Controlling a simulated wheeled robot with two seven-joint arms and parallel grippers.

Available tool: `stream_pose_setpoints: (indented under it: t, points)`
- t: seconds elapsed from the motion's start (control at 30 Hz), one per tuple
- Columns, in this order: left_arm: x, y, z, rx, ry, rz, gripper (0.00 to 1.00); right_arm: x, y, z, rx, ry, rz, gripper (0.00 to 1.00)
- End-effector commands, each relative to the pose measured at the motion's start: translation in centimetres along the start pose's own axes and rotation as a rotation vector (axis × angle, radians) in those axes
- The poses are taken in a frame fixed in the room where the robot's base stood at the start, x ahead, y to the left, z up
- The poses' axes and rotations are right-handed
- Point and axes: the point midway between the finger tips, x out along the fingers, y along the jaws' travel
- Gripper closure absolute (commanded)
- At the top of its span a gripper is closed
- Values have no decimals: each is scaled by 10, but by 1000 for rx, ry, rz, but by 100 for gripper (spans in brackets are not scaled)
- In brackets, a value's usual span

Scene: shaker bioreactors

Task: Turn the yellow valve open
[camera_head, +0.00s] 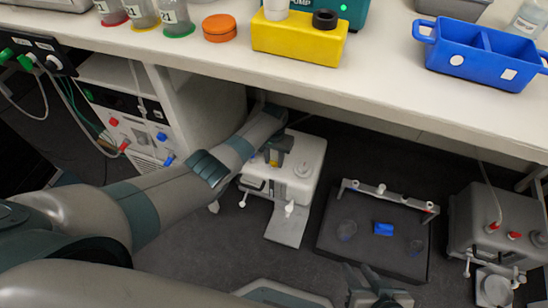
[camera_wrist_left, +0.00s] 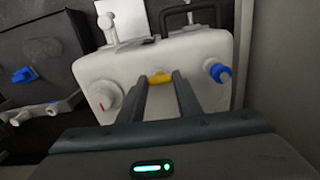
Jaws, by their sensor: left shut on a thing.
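The yellow valve (camera_wrist_left: 160,78) is a small yellow handle on the white box-shaped unit (camera_wrist_left: 104,68). In the left wrist view it lies between the tips of my left gripper's two fingers (camera_wrist_left: 163,84), which are shut on it. In the head view my left gripper (camera_head: 277,150) reaches down to the back left of the white unit (camera_head: 308,155); a bit of the yellow valve (camera_head: 273,163) shows there, mostly hidden by the fingers. My right gripper (camera_head: 368,277) is at the bottom edge, away from the unit; its finger gap is unclear.
A blue knob (camera_wrist_left: 219,72) sits right of the valve and a white round cap left of it. The white bench (camera_head: 390,85) overhangs the unit. A dark platform (camera_head: 340,262) with a small blue block (camera_head: 383,229) and a grey unit (camera_head: 470,210) stand to the right.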

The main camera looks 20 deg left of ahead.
Motion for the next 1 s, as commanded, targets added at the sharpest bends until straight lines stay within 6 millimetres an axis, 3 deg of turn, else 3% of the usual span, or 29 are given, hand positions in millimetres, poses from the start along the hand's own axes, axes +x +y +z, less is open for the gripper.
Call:
stream_pose_setpoints:
  t: [0.67,0.7,0.73,1.0]
  points:
    - [-1,0,-1,-60,3,1,91,-2,5,4,-4,-33,14,69]
    - [-1,0,-1,-60,3,1,59,-2,5,4,-4,-33,14,69]
    - [-1,0,-1,-60,3,1,52,-2,5,4,-4,-33,14,69]
    - [0,0,-1,-59,1,1,50,-2,5,4,-4,-31,14,69]
